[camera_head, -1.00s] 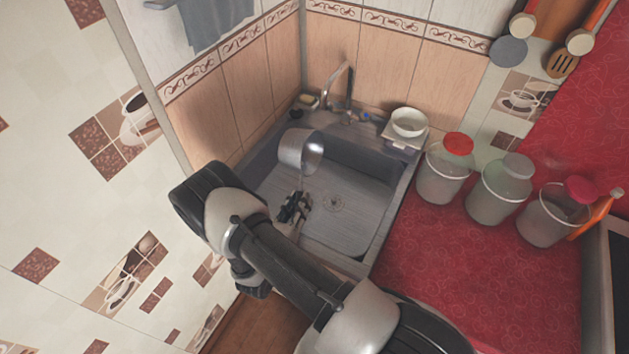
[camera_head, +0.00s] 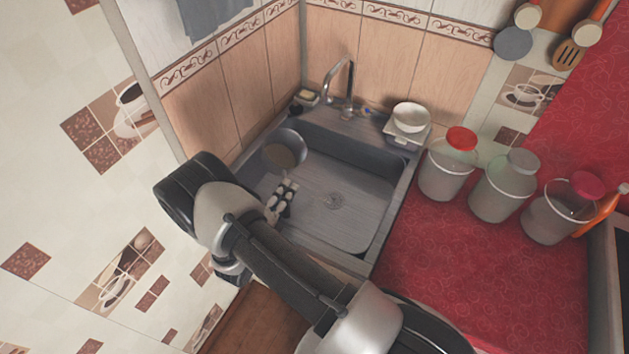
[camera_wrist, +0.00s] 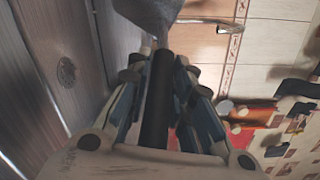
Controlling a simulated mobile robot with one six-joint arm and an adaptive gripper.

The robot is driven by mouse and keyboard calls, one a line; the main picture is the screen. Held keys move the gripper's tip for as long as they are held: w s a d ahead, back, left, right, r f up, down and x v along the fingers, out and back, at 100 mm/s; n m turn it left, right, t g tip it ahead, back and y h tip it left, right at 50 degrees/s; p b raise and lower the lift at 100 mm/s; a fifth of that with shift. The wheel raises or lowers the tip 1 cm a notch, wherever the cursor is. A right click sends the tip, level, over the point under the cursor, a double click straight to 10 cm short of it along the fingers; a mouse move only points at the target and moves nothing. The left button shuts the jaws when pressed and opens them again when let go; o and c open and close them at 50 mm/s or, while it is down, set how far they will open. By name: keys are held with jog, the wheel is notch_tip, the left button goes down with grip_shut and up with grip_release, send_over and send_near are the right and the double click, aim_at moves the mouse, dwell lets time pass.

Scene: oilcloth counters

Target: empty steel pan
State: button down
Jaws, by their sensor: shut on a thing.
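The steel pan (camera_head: 285,152) is held above the left part of the sink (camera_head: 350,222). Its inside faces the head camera and looks brownish; I cannot tell whether that is contents or a reflection. My gripper (camera_head: 281,193) is shut on the pan's handle. In the wrist view the dark handle (camera_wrist: 156,100) runs between the fingers of my gripper (camera_wrist: 160,72), and part of the grey pan (camera_wrist: 150,14) shows at the top. The sink floor with its drain (camera_wrist: 66,71) looks bare.
A faucet (camera_head: 350,85) stands at the sink's back. A white bowl (camera_head: 410,116) sits at the back right corner. Several lidded jars, including a red-lidded one (camera_head: 447,177), stand on the red counter (camera_head: 430,255). A tiled wall (camera_head: 200,120) is close on the left.

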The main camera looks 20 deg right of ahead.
jog(key=shift+w+a+f+n+b, duration=0.2)
jog(key=shift+w+a+n+b, duration=0.5)
jog(key=shift+w+a+n, duration=0.55)
jog(key=shift+w+a+f+n+b, duration=0.15)
jog(key=shift+w+a+n+b, duration=0.7)
jog(key=shift+n, duration=0.6)
jog(key=shift+w+d, duration=0.15)
